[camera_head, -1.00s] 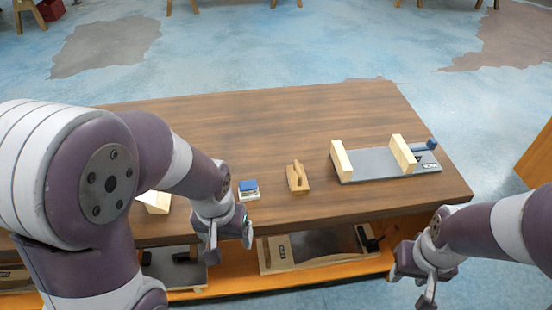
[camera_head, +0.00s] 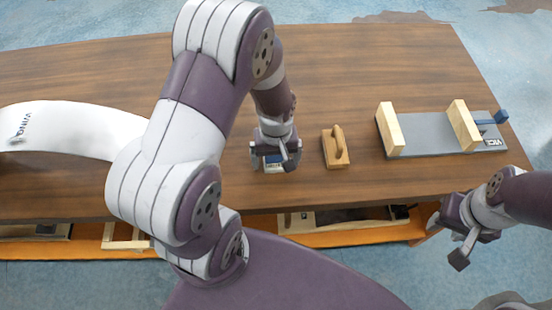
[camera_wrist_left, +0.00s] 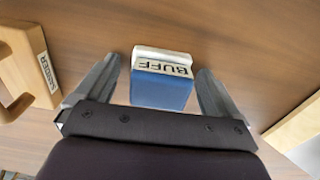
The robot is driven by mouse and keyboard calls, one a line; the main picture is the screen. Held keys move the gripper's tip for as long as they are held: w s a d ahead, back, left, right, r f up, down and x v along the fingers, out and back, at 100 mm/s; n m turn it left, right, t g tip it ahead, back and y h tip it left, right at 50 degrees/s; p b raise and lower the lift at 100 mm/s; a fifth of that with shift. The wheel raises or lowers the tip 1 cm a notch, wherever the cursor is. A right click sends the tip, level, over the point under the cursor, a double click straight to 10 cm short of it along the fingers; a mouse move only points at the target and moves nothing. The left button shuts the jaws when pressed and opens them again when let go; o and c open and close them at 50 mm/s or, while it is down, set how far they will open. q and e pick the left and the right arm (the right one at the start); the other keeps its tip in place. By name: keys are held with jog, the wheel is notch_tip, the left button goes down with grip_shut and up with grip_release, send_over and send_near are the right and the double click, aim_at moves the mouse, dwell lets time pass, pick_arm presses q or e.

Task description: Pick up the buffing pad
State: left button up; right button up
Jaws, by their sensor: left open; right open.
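The buffing pad (camera_wrist_left: 163,92) is a small block with a blue body, a white edge and a "BUFF" label. In the left wrist view it lies between the two spread fingers of my left gripper (camera_wrist_left: 158,72), with a gap on each side. In the head view the pad (camera_head: 272,165) is on the wooden table near its front edge, partly hidden by my left gripper (camera_head: 276,158), which is open over it. My right gripper (camera_head: 449,240) is open and empty, in front of the table at the right.
A wooden sander block with a handle (camera_head: 336,150) lies just right of the pad; it also shows in the left wrist view (camera_wrist_left: 25,72). A grey vise with two wooden jaws (camera_head: 425,140) stands further right. A lower orange shelf (camera_head: 318,228) holds tools. The table (camera_head: 350,60) behind is clear.

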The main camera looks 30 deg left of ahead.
pick_arm(q)
jog(key=c, duration=1.1)
jog(key=shift+c, duration=0.2)
